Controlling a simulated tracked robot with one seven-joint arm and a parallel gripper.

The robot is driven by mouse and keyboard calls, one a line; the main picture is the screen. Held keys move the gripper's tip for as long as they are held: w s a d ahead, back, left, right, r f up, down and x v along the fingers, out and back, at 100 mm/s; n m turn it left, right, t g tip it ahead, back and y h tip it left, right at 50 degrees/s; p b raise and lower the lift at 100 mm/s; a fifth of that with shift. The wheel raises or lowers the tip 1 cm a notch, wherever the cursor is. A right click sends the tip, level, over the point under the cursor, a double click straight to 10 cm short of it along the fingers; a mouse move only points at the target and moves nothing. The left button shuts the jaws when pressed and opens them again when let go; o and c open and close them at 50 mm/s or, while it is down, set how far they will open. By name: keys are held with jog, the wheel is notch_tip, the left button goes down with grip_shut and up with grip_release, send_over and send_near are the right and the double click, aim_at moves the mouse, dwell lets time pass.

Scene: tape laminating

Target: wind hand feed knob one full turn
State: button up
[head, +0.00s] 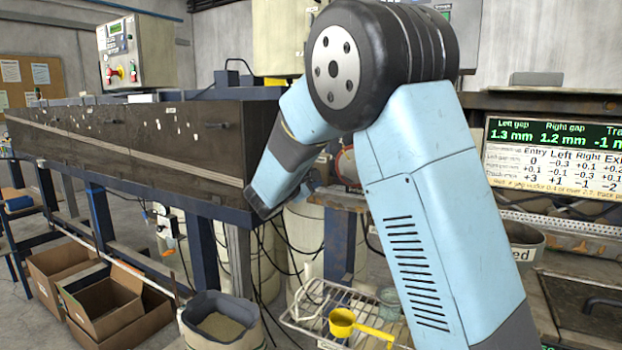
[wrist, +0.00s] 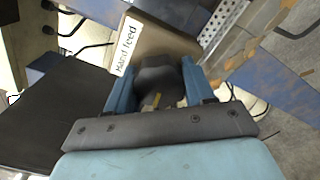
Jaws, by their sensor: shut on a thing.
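The hand feed knob (wrist: 158,84) is a dark round knob in the wrist view, with a small yellow mark near its lower edge. It sits in front of a tan box with a white "Hand feed" label (wrist: 128,46). My gripper (wrist: 156,88) is shut on the knob, with one blue finger on each side of it.
A long dark machine housing (head: 130,140) runs along the left. A display panel (head: 560,150) reads left gap 1.3 mm and right gap 1.2 mm. Cardboard boxes (head: 105,300), a grey bin (head: 222,325) and a wire rack with a yellow scoop (head: 345,325) stand low in front.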

jog(key=shift+s+f, duration=0.1)
jog(key=shift+f, duration=0.1)
jog(key=o, duration=1)
jog(key=shift+r, duration=0.1)
jog(key=shift+o, duration=0.2)
jog(key=v, duration=1.3)
jog(key=shift+s+a, duration=0.25)
jog(key=shift+s, duration=0.1)
jog(key=shift+d, duration=0.1)
